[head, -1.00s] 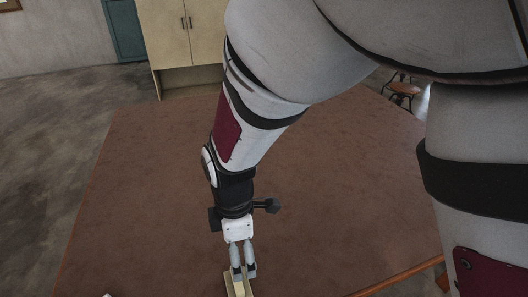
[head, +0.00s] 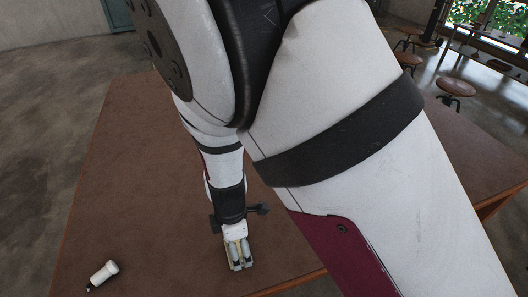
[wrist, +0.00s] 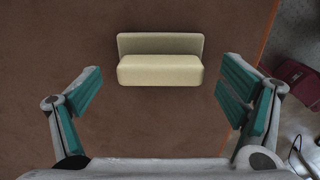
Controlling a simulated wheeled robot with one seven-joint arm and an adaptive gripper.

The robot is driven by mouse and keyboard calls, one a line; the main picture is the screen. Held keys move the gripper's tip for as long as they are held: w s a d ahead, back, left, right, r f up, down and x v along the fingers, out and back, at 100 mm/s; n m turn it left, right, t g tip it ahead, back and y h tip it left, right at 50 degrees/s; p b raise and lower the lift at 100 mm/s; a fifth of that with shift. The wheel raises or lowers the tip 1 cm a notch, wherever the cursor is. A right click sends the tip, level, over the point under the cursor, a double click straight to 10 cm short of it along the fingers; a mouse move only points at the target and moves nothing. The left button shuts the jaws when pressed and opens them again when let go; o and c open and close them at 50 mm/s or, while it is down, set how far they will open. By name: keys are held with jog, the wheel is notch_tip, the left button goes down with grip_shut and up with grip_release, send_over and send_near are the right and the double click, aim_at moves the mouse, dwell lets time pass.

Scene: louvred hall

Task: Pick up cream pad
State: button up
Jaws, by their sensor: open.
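The cream pad (wrist: 160,70) lies on the brown tabletop, a pale block with a lower front part and a raised back part. In the wrist view it sits between and ahead of the two fingertips, with a gap to each side. My gripper (wrist: 160,97) is open and empty, its teal finger pads spread wide. In the head view my gripper (head: 240,266) is low over the table and hides most of the pad; only a pale edge shows around the fingers.
A white cylindrical object with a dark end (head: 103,274) lies at the table's left front. The brown table (head: 120,180) is otherwise mostly clear. The table edge (wrist: 268,30) runs close to the pad's right in the wrist view. Stools (head: 456,88) stand beyond the table.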

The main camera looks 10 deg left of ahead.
jog(key=shift+f, duration=0.8)
jog(key=shift+c, duration=0.6)
jog(key=c, duration=1.1)
jog(key=shift+r+p, duration=0.3)
jog(key=shift+r, duration=0.25)
jog(key=r+p, duration=0.1)
jog(key=s+r+p, duration=0.1)
jog(key=r, duration=0.1)
jog(key=s+p, duration=0.2)
jog(key=s, duration=0.3)
jog(key=s+d+p, duration=0.1)
jog(key=s+p, duration=0.1)
jog(key=s, duration=0.3)
jog(key=s+r+p, duration=0.1)
jog(key=s+p, duration=0.1)
jog(key=s, duration=0.3)
jog(key=shift+d, duration=0.25)
